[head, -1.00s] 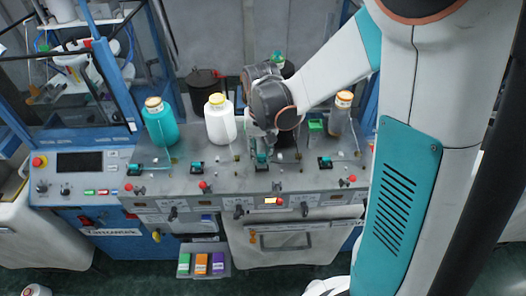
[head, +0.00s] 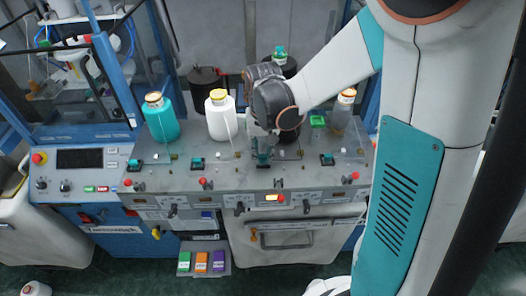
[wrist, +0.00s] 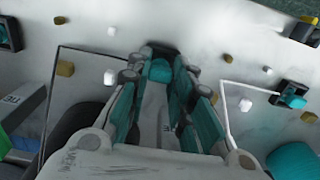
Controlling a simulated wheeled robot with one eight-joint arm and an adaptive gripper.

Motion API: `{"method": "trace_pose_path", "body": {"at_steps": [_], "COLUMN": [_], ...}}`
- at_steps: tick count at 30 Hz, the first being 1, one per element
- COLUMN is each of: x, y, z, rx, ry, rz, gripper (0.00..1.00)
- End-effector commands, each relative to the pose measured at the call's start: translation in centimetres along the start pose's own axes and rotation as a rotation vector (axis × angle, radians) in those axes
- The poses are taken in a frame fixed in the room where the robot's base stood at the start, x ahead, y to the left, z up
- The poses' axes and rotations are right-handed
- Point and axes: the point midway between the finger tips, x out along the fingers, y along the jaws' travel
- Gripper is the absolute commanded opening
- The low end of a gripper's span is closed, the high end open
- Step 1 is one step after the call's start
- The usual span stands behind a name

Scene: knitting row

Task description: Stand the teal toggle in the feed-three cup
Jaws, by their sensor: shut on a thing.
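The teal toggle (wrist: 160,70) shows in the wrist view as a small teal piece between my fingertips, at the dark cup (wrist: 160,50). My gripper (wrist: 159,76) is shut on it; its teal-padded fingers hide much of the toggle. I cannot tell whether it is fully upright or how deep it sits. In the head view my gripper (head: 263,152) is down at the third station from the left on the grey panel (head: 228,180), above a lit yellow lamp (head: 272,198). My arm hides part of this cup.
Other dark cups with teal pieces stand to the left (head: 197,163) and right (head: 327,159). Small red knobs line the panel's front edge.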

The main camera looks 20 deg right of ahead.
Motion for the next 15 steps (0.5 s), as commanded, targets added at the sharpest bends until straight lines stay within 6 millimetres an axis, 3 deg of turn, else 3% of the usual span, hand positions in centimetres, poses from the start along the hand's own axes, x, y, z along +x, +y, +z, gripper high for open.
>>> {"method": "trace_pose_path", "body": {"at_steps": [14, 15], "x": [0.54, 0.54], "y": [0.0, 0.0], "z": [0.0, 0.0], "rx": [0.0, 0.0], "ry": [0.0, 0.0], "rz": [0.0, 0.0], "gripper": [0.14, 0.28]}}
